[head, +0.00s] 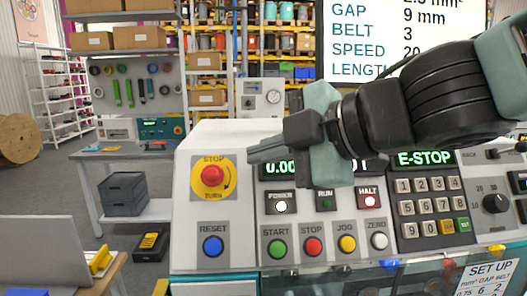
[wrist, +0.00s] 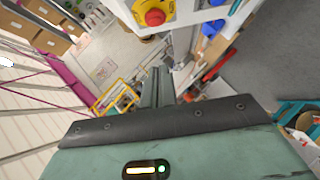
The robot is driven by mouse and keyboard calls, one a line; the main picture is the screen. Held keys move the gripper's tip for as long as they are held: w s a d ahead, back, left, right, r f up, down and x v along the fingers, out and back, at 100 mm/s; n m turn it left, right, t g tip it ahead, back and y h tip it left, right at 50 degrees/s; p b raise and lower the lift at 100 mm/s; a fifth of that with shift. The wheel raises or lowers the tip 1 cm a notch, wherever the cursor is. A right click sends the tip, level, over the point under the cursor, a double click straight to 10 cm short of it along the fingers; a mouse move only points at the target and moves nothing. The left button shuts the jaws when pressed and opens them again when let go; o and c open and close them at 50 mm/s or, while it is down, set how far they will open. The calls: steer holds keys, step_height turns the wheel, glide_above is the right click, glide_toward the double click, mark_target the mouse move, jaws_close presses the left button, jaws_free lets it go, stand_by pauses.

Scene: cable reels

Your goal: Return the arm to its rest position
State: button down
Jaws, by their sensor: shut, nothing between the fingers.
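My gripper (head: 264,152) is at the end of my arm, which reaches in from the right in the head view. Its fingers are shut and empty, pointing left in front of the machine's control panel (head: 225,262). It also shows in the wrist view (wrist: 158,75), where the fingers are together with nothing between them. The fingers are beside the red stop knob (head: 212,174) on its yellow plate, apart from it in the picture. My gripper hides part of the green displays. One display reads E-STOP (head: 425,158), and the POWER and HALT lamps are lit.
A grey laptop (head: 40,248) sits at the lower left. A workbench (head: 125,156) with dark crates (head: 123,193) beneath stands behind it. A wooden cable reel (head: 18,139) is at the far left. A screen (head: 390,35) hangs above. Open floor shows at the left.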

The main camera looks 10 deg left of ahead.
steer(key=d+f+m+t+h+b, duration=0.1)
steer(key=d+f+m+h+b, duration=0.4)
steer(key=f, duration=0.6)
steer(key=d+f+m+h+b, duration=0.3)
steer(key=d+f+m, duration=0.3)
steer(key=f, duration=0.4)
steer(key=s+d+f+m+g+h+b, duration=0.1)
steer(key=s+d+f+m+g+b, duration=0.1)
steer(key=s+f, duration=0.5)
steer(key=s+d+f+m+g+h+b, duration=0.2)
steer(key=s+d+f+m+g+b, duration=0.1)
steer(key=s+d+f, duration=0.3)
steer(key=shift+s+d+f+m+g+h, duration=0.35)
steer(key=shift+s+f+m+g, duration=0.2)
steer(key=shift+f+m+g, duration=0.3)
